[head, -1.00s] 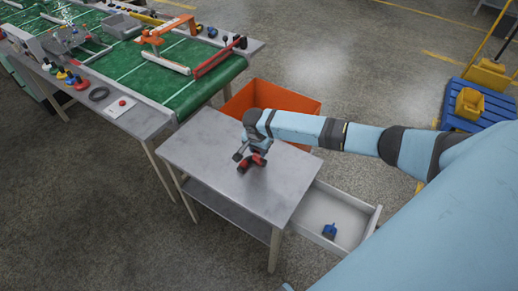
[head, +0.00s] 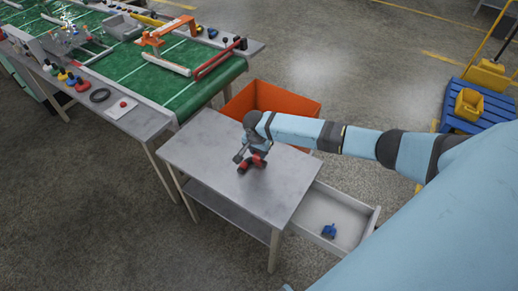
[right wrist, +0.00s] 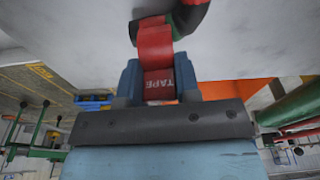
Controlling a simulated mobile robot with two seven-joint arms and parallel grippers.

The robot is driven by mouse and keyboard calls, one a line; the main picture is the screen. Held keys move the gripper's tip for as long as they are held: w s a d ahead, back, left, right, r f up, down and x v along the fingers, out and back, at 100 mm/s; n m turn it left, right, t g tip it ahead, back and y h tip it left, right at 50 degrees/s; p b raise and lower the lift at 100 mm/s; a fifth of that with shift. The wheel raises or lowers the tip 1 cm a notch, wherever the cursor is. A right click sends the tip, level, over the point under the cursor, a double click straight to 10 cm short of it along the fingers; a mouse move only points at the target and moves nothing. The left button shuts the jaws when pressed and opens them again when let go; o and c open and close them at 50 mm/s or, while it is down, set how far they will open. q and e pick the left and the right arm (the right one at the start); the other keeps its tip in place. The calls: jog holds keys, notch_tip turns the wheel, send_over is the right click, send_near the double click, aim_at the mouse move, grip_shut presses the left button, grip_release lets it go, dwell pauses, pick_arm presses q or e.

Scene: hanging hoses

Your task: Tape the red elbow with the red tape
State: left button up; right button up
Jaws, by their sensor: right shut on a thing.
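My right gripper (right wrist: 158,82) is shut on the red tape (right wrist: 158,88), which has white letters reading TAPE and sits between the blue fingers. In the right wrist view a red band reaches from the fingers up to a red, curved, tube-like piece (right wrist: 190,14) with dark and green parts, which looks like the red elbow and is cut off by the top edge. In the head view the right gripper (head: 246,153) is low over the grey table, beside small red and dark parts (head: 258,161). Tape and elbow are hard to tell apart there. My left gripper is out of view.
The small grey table (head: 205,150) is otherwise clear. An open drawer (head: 335,205) at its right holds a small blue piece (head: 329,231). An orange bin (head: 290,102) stands behind. A green-topped bench (head: 190,85) with several parts is at the left.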

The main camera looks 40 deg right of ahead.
jog(key=shift+f, duration=0.2)
jog(key=shift+f+b, duration=0.3)
jog(key=shift+f, duration=0.6)
jog(key=shift+f, duration=0.25)
